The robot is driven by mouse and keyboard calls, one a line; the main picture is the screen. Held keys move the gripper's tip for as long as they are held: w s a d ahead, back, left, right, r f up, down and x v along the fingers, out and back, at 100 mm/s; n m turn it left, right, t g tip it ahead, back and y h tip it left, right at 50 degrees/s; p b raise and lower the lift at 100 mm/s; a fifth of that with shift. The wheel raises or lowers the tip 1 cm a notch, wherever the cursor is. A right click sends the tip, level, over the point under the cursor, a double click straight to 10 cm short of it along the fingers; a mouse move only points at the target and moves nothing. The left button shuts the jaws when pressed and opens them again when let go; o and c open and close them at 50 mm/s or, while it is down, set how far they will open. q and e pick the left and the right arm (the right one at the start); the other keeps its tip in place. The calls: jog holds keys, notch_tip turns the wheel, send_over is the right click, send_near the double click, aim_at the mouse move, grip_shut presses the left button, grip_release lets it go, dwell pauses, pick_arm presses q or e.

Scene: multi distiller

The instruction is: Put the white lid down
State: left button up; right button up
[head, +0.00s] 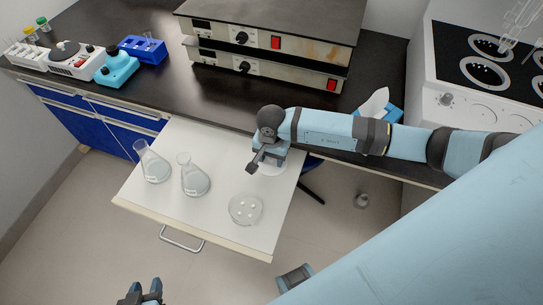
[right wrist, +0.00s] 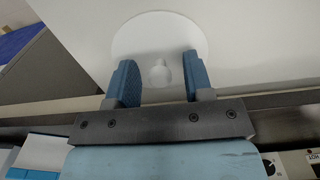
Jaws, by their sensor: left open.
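The white lid (right wrist: 135,38) is a round disc with a small knob. It lies flat on the white pull-out board, and in the head view its edge (head: 271,170) shows just below my right gripper (head: 264,162). In the right wrist view the knob sits between the two blue fingers of my right gripper (right wrist: 160,82), with gaps on both sides. That gripper is open and not clamped on the knob. My left gripper (head: 145,292) is open and empty at the bottom edge of the head view, away from the board.
Two flasks (head: 154,166) (head: 194,180) and a round glass dish (head: 245,210) with small white pieces stand on the pull-out board (head: 215,235). Stacked heating units (head: 265,45) stand on the dark bench behind. A tissue box (head: 390,112) is partly behind my right arm.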

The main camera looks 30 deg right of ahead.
jog(key=shift+r, duration=0.2)
notch_tip(320, 180, up, 12)
dwell(0.4)
jog(key=shift+s+f, duration=0.1)
dwell(0.4)
